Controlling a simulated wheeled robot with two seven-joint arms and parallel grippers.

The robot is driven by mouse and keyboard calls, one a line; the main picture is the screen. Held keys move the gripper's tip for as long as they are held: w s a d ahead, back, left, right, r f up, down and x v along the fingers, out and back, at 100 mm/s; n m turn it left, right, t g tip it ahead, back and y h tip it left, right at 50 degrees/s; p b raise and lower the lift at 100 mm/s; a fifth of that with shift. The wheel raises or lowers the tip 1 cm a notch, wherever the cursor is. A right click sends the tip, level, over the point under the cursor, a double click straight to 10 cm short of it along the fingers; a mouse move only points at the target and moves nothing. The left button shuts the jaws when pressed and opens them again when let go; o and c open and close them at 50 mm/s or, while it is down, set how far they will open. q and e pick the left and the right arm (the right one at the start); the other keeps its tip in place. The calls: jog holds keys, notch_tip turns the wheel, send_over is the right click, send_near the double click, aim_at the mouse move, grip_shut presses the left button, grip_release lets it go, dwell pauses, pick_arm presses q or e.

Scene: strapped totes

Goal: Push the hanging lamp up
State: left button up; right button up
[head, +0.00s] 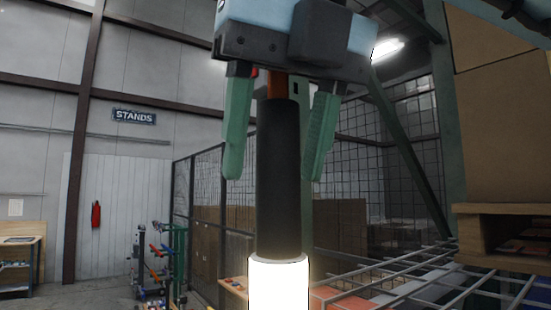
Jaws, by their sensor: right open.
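The hanging lamp (279,180) is a dark upright cylinder with a glowing white lower part (279,285) in the middle of the head view. My right gripper (279,178) comes down from the top of the view, with its two green fingers pointing down. The fingers are spread apart, one on each side of the lamp's upper dark part. A gap shows between each finger and the lamp, though I cannot tell the depth between them. The lamp's top end is hidden behind or under the gripper body. My left gripper is not in view.
At right, cardboard boxes (505,130) sit on a wooden pallet (500,225), with a metal wire rack (410,280) below. A mesh fence (190,215) stands behind. A wooden workbench (20,262) is at far left. Open floor shows at lower left.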

jog(key=shift+x, duration=0.8)
jog(key=shift+c, duration=0.4)
grip_shut()
jog(key=shift+r, duration=0.2)
